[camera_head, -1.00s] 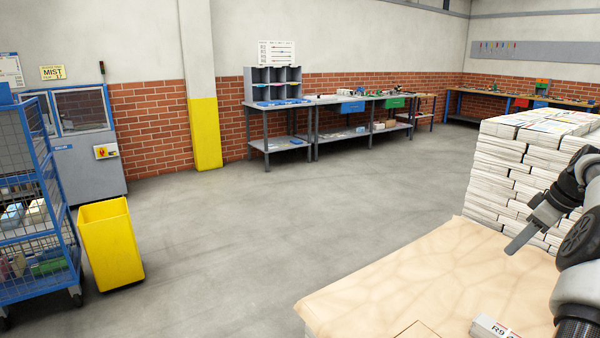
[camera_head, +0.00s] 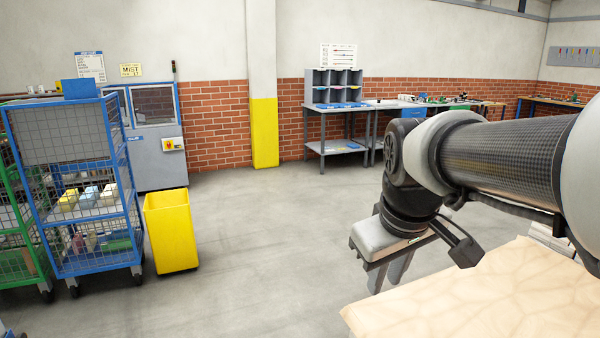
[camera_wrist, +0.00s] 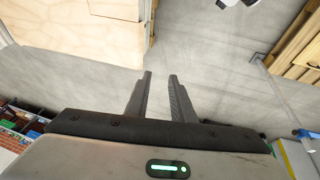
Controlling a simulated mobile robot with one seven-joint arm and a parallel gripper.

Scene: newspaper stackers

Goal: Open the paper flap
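The brown paper (camera_head: 470,295) lies at the lower right of the head view, its left edge in sight and the rest cut off by the frame or behind my arm. In the wrist view the brown paper (camera_wrist: 60,25) fills the upper left. I cannot tell which part of it is the flap. My gripper (camera_head: 385,280) points down, left of the paper's far edge in the head view. In the wrist view the two fingertips (camera_wrist: 160,76) are apart with bare floor between them. My gripper is open, empty and not touching the paper.
A yellow bin (camera_head: 171,232) and a blue wire cart (camera_head: 80,190) stand at left. A grey workbench (camera_head: 345,110) lines the back wall. Wooden slats (camera_wrist: 295,45) show at the wrist view's right. The middle floor is clear.

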